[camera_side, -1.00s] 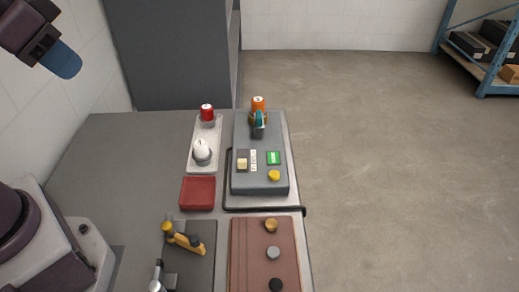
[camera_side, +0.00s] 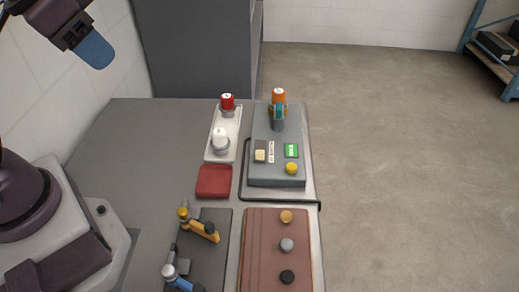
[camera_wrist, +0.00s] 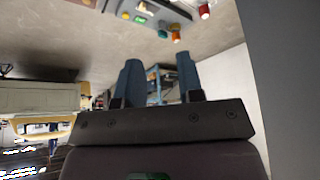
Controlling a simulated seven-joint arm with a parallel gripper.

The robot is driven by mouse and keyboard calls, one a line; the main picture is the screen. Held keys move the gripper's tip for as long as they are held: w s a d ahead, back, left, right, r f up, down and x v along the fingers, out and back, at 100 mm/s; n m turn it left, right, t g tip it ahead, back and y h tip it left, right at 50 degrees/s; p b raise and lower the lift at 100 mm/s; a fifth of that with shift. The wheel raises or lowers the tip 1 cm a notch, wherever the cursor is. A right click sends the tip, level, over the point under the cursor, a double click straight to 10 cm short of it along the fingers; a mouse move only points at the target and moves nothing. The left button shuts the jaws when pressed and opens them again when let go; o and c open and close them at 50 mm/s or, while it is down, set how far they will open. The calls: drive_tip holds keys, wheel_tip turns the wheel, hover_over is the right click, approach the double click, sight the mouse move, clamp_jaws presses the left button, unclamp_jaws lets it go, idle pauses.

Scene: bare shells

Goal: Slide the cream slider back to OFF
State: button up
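The cream slider (camera_side: 260,156) is a small pale block on a dark track on top of the grey control box (camera_side: 277,181). It sits at the track's near end, beside a white label strip (camera_side: 271,151) too small to read. My gripper (camera_side: 92,50) is high at the upper left in the side view, well away from the box and touching nothing. In the wrist view my gripper (camera_wrist: 158,60) shows two blue fingers apart with nothing between them.
The box also carries a green display (camera_side: 291,151), a yellow button (camera_side: 291,168), and an orange-topped part (camera_side: 278,96) with a teal lever. A white tray (camera_side: 212,153), red tray (camera_side: 214,181) and brown panel (camera_side: 262,262) stand nearby. The grey table left is clear.

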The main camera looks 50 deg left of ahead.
drive_tip(key=shift+o, duration=0.3)
drive_tip(key=w+d+f+m+g, duration=0.2)
drive_tip(key=w+f+g, duration=0.2)
drive_tip(key=w+f, duration=0.3)
drive_tip(key=w, duration=0.4)
drive_tip(key=shift+d+f+m+g, duration=0.3)
drive_tip(key=shift+d+f, duration=0.05)
drive_tip(key=shift+d, duration=0.05)
drive_tip(key=m, duration=0.6)
hover_over(258, 151)
drive_tip(key=shift+f, duration=5.7)
drive_tip(key=shift+g, duration=0.4)
wheel_tip(258, 151, down, 12)
drive_tip(key=shift+c, duration=0.4)
clamp_jaws()
